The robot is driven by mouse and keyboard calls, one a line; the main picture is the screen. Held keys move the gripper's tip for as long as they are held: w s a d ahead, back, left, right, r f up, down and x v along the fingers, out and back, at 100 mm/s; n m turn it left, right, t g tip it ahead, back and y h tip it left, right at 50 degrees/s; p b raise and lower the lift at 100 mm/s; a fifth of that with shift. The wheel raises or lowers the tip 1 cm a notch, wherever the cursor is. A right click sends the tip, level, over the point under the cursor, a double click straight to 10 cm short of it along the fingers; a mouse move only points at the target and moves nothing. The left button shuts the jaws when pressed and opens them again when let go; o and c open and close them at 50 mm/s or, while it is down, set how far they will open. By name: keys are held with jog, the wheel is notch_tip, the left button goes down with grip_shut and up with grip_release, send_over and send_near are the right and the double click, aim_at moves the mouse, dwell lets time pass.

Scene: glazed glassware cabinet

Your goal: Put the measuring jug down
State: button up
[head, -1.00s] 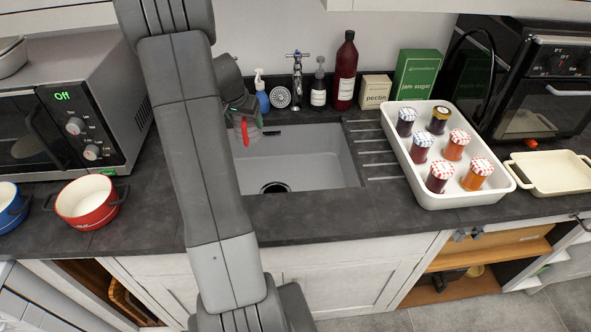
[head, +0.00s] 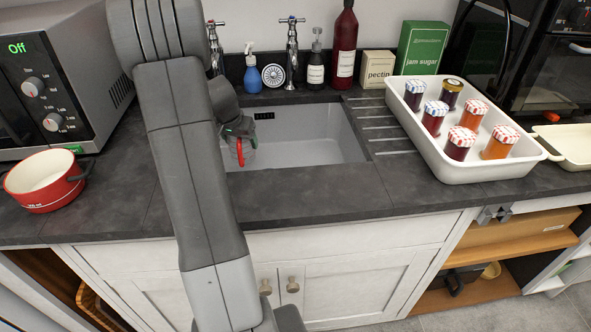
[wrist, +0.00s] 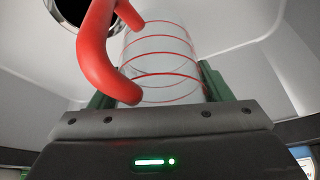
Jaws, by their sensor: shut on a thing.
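The measuring jug (wrist: 165,62) is clear with red rings and a red handle. My gripper (wrist: 157,90) is shut around it, with a green-padded finger on either side. In the head view the jug (head: 248,156) shows small below my gripper (head: 238,127), at the left part of the grey sink (head: 300,140). My arm hides the sink's left end. In the wrist view the sink's pale inside and round dark drain (wrist: 75,8) lie beyond the jug. I cannot tell whether the jug touches the sink.
A white tray (head: 455,170) of lidded jars stands right of the ribbed drainer. Taps (head: 291,55) and bottles line the back. A red pot (head: 43,180) sits at left by the microwave (head: 60,80). The counter in front of the sink is clear.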

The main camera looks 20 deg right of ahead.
jog(key=shift+f+b, duration=0.35)
jog(key=shift+f, duration=0.4)
jog(key=shift+w+d+f+p, duration=0.35)
jog(key=shift+d+f, duration=0.2)
jog(key=shift+d, duration=2.45)
jog(key=shift+w+d+f+p, duration=0.2)
jog(key=shift+d+f+p, duration=0.35)
jog(key=shift+d, duration=2.4)
jog(key=shift+w+d+f+p, duration=0.35)
jog(key=shift+d+f, duration=0.25)
jog(key=shift+d, duration=2.4)
jog(key=shift+f, duration=0.2)
jog(key=o, duration=1)
